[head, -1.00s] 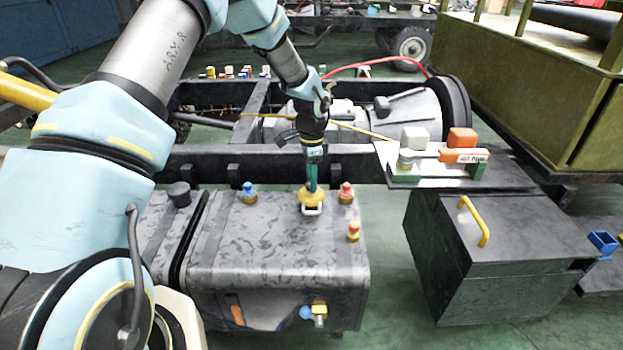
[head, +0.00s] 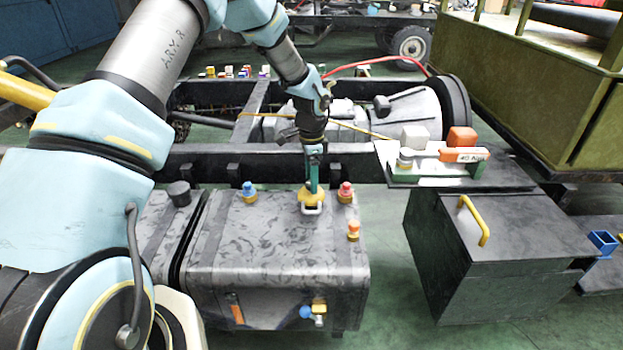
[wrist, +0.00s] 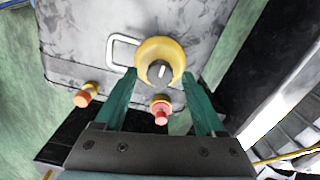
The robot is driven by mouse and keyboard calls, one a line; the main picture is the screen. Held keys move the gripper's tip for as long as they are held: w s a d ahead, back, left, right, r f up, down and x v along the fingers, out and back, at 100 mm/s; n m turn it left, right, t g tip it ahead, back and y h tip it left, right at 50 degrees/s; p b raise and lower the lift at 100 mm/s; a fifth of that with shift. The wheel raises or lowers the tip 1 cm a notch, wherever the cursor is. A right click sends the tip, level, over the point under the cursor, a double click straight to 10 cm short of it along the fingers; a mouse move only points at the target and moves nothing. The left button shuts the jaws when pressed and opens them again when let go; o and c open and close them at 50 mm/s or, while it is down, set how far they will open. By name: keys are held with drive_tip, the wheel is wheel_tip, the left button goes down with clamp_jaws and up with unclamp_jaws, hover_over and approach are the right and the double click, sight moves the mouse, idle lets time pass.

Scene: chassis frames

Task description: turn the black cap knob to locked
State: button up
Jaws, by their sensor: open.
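A black cap knob (head: 179,193) stands on the left part of the dark grey tank (head: 270,240), clear of my gripper. Its markings are too small to read, and I cannot tell its lock position. My gripper (head: 312,187) points down at a yellow round fitting (head: 312,198) on the tank top. In the wrist view my open green fingers (wrist: 160,74) reach to either side of the yellow fitting (wrist: 160,52), which has a pale slot or tab at its centre. I cannot tell whether the fingers touch it.
A blue-topped fitting (head: 249,192), a red-topped fitting (head: 346,192) and an orange-topped fitting (head: 353,230) stand near my gripper. A white loop handle (head: 312,210) lies before the yellow fitting. A dark box with a yellow handle (head: 474,220) stands right.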

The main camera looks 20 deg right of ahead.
wheel_tip(320, 180, up, 10)
drive_tip(key=b, duration=0.1)
drive_tip(key=shift+r, duration=0.25)
idle(0.4)
drive_tip(key=s+a+r+n+p, duration=0.1)
drive_tip(key=a+r+n, duration=0.3)
drive_tip(key=a, duration=0.7)
drive_tip(key=a+r+n+p, duration=0.1)
drive_tip(key=a+r+n, duration=0.2)
drive_tip(key=a+n, duration=0.55)
drive_tip(key=s+a+r+n, duration=0.1)
drive_tip(key=s+a+n, duration=0.2)
drive_tip(key=s+a, duration=0.2)
drive_tip(key=s+a+r+n+t+p, duration=0.1)
drive_tip(key=s+a+n, duration=0.3)
drive_tip(key=a, duration=0.8)
drive_tip(key=shift+s+a+t, duration=0.15)
drive_tip(key=shift+s+t, duration=0.15)
drive_tip(key=shift+s, duration=0.15)
